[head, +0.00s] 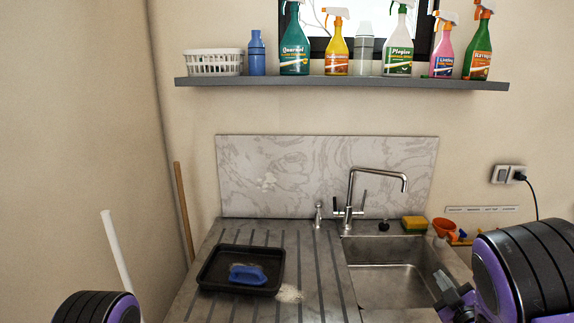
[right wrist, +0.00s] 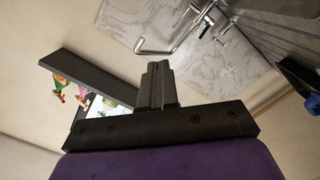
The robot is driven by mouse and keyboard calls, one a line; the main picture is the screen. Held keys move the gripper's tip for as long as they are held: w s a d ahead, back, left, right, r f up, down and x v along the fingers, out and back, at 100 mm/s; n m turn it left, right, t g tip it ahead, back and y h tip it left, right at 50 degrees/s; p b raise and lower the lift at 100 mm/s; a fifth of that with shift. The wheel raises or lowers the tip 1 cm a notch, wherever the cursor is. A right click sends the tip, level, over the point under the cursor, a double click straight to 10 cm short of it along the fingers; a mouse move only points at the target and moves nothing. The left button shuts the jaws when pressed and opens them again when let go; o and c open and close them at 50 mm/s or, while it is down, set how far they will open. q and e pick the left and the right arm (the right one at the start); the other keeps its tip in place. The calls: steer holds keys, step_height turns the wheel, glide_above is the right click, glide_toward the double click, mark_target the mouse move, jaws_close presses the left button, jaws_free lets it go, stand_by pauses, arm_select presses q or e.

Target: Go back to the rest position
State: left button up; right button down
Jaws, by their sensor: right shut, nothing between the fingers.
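My right gripper (head: 452,298) is at the lower right of the head view, in front of the sink's right side. The right wrist view shows its fingers (right wrist: 158,84) pressed together with nothing between them. My left arm shows only as a rounded black and purple part at the lower left of the head view. The left gripper is out of the picture.
A black tray (head: 208,277) with a blue brush (head: 248,274) lies on the ribbed drainboard (head: 318,290). The sink (head: 385,275) has a tall faucet (head: 378,173) and a yellow sponge (head: 413,223) behind it. A shelf (head: 340,82) above holds several spray bottles.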

steer(key=s+a+f+m+g+h+b, duration=0.15)
steer(key=s+f+m+g, duration=0.4)
steer(key=f, duration=0.65)
steer(key=s+f+m+g+h+b, duration=0.1)
steer(key=s+f+m+g+b, duration=0.1)
steer(key=s+f+m, duration=0.7)
steer(key=s+a+f+g+b, duration=0.2)
steer(key=s+a+f+g, duration=0.1)
steer(key=s+f, duration=0.6)
steer(key=s+a+f+g+b, duration=0.3)
steer(key=s+f, duration=0.6)
steer(key=s, duration=0.4)
steer(key=shift+s+a+f+m+g+b, duration=0.2)
steer(key=shift+a+f+m+g+b, duration=0.05)
steer(key=shift+f+m+g+b, duration=0.1)
